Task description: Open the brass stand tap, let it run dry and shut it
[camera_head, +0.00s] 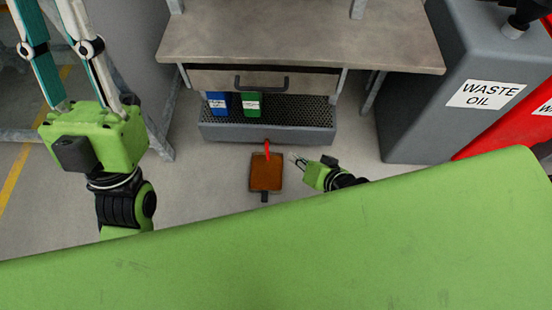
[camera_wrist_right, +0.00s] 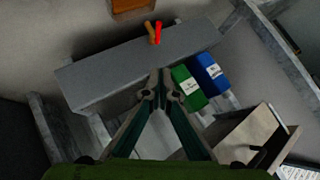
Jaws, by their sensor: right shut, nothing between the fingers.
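The brass stand tap (camera_wrist_right: 151,33) sticks out from the front wall of a grey stand (camera_head: 230,133), with its red lever (camera_wrist_right: 158,33) lying roughly in line with the spout. In the head view the red lever (camera_head: 267,151) hides most of the brass. No stream shows. A pan (camera_head: 265,175) with a brown inside lies on the floor below the tap. My right gripper (camera_head: 293,158) is shut and empty, to the right of the lever and apart from it. Its shut fingertips (camera_wrist_right: 161,74) show in the wrist view. My left gripper (camera_head: 63,40) is open at the upper left, its tips cut off.
A blue can (camera_head: 217,103) and a green can (camera_head: 251,103) stand on the stand's grating, below a bench drawer (camera_head: 300,82). A grey waste oil bin (camera_head: 430,120) and a red bin stand right. Floor around the pan is clear.

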